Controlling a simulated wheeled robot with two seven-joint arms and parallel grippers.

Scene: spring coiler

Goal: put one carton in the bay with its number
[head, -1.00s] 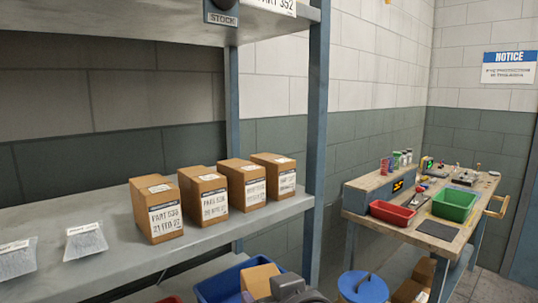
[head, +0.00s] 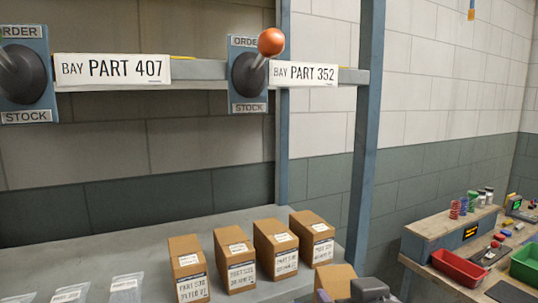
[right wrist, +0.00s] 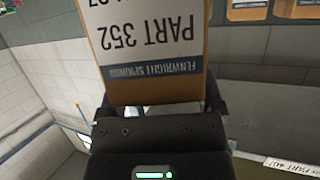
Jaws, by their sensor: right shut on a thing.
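My right gripper (right wrist: 160,106) is shut on a brown carton (right wrist: 152,80). The carton's white label reads PART 352 upside down in the right wrist view. In the head view the held carton (head: 334,279) shows at the bottom edge, in front of the shelf, with my dark right gripper (head: 352,290) beside it. The bay sign PART 352 (head: 304,73) is on the upper shelf's front edge at right. The bay sign PART 407 (head: 112,70) is to its left. My left gripper is out of view.
Several cartons (head: 240,262) stand in a row on the lower shelf (head: 140,250), beside clear bags (head: 128,287). A lever with an orange knob (head: 271,42) stands out left of the PART 352 sign. A blue upright (head: 367,130) bounds the rack. A workbench (head: 440,226) is at right.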

